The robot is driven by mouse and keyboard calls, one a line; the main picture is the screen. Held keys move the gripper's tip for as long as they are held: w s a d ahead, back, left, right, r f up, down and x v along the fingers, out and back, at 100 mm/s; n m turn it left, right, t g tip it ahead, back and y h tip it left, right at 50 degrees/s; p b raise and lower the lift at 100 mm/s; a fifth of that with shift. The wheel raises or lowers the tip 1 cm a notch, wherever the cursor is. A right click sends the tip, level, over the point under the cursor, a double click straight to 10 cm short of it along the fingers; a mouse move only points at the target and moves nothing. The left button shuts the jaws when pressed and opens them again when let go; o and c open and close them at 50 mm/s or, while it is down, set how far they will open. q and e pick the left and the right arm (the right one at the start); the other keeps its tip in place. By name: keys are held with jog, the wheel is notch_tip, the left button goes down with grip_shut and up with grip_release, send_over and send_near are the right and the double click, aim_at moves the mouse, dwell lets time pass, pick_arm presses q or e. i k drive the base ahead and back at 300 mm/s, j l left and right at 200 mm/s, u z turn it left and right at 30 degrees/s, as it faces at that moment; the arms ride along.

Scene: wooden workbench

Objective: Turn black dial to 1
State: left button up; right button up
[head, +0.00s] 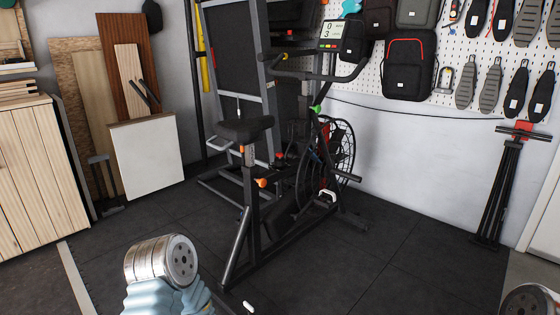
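An exercise bike (248,200) with a black seat and a large fan wheel stands on the dark floor in the middle of the head view. A small display (331,34) at its handlebars shows a 0 above a 3. I cannot make out a black dial for certain; it may be too small to tell or hidden among the bike's dark parts. Neither of my grippers shows.
A wooden cabinet (36,175) and leaning boards (146,155) are on the left. A pegboard with bags (409,66) and soles hangs on the back wall. A folded black stand (500,190) leans at the right. The dark floor (390,260) right of the bike is clear.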

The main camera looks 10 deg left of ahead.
aim_at(278, 162)
jog(key=i+l+u, duration=0.2)
jog(key=i, duration=0.25)
jog(key=i+l+u, duration=0.15)
jog(key=i+l, duration=0.25)
jog(key=i, duration=0.05)
